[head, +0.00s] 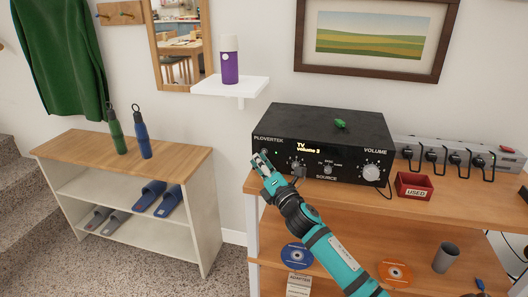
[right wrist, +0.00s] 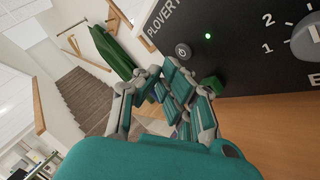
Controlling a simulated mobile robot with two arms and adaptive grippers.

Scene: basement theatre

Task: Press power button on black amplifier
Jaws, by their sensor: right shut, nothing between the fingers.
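The black amplifier (head: 318,118) stands on the wooden shelf unit, its front reading "PLOVERTEK" and "TV volume 3". In the right wrist view, its round power button (right wrist: 183,51) shows beside a lit green light (right wrist: 208,36). My right gripper (head: 262,158) is at the lower left of the amplifier's front. In the right wrist view, its fingertips (right wrist: 163,69) are together, just left of and below the button. I cannot tell whether they touch the panel. Nothing is held. My left gripper is not in view.
A red "USED" box (head: 413,187) and a power strip with several plugs (head: 455,155) stand right of the amplifier. A small green item (head: 340,124) lies on top of it. A wall shelf with a purple bottle (head: 230,67) is above left.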

